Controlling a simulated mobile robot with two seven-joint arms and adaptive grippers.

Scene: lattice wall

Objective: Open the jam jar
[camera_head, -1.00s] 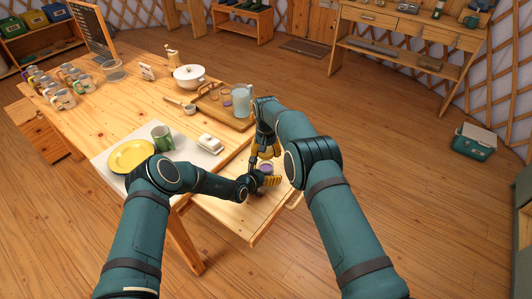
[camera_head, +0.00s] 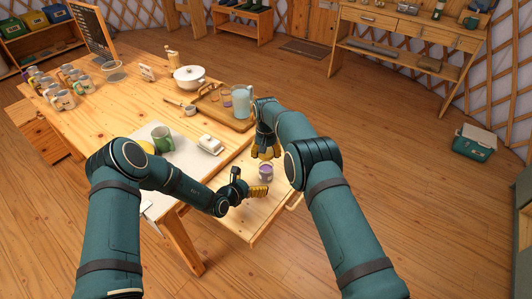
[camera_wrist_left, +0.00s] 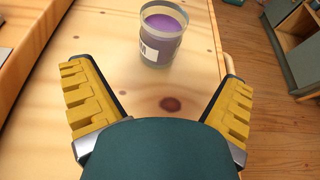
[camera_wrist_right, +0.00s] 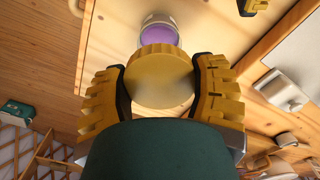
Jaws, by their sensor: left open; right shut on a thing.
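The jam jar (camera_head: 265,174), clear with purple jam and a pale label, stands upright and open-topped on the light wood surface at the table's near right end. It also shows in the left wrist view (camera_wrist_left: 162,42) and the right wrist view (camera_wrist_right: 160,30). My right gripper (camera_head: 265,154) is shut on the round yellow lid (camera_wrist_right: 160,75), holding it above the jar and apart from it. My left gripper (camera_head: 250,184) is open and empty beside the jar; in the left wrist view the jar stands beyond its spread fingers, touching neither.
A white butter dish (camera_head: 209,144), a green mug (camera_head: 162,139) and a partly hidden yellow plate (camera_head: 147,147) are left of the jar. A tray (camera_head: 235,122) with a glass pitcher (camera_head: 241,102) lies behind. Bare wood surrounds the jar.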

